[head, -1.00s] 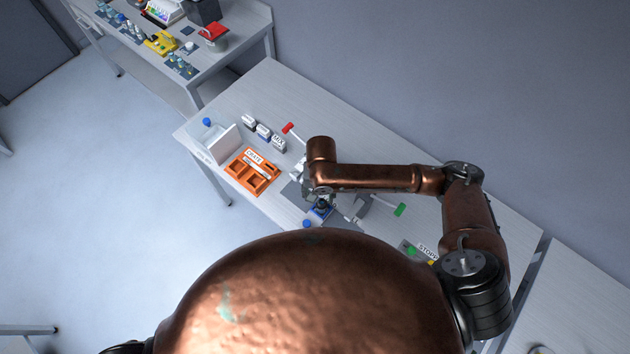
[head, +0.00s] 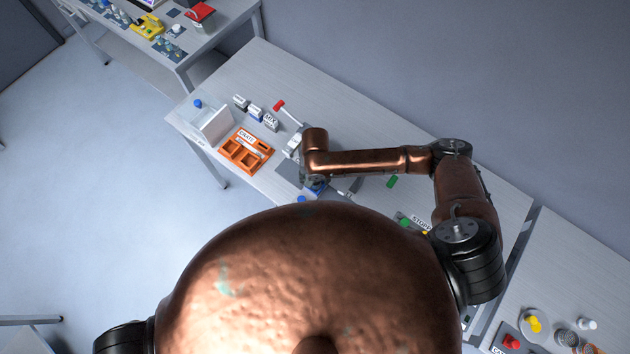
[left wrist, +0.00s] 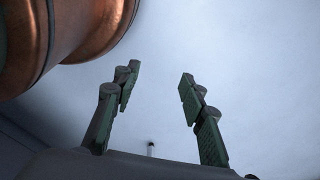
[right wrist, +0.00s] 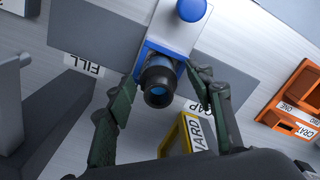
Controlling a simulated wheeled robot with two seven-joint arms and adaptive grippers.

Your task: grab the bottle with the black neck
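A bottle with a black neck (right wrist: 158,84) shows in the right wrist view, at a blue-edged fixture (right wrist: 150,50). I look down at its round opening, and its body is mostly hidden below the neck. My right gripper (right wrist: 163,78) is open, with one finger on each side of the neck; whether a finger touches it I cannot tell. In the head view my right arm mostly hides this gripper and the bottle. My left gripper (left wrist: 158,85) is open and empty, over a pale blank surface in the left wrist view.
An orange crate (head: 235,160), small labelled blocks (head: 255,113) and a white upright panel (head: 217,125) stand at the table's left. A FILL label (right wrist: 84,65) and a yellow frame (right wrist: 172,137) lie close to my right gripper.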

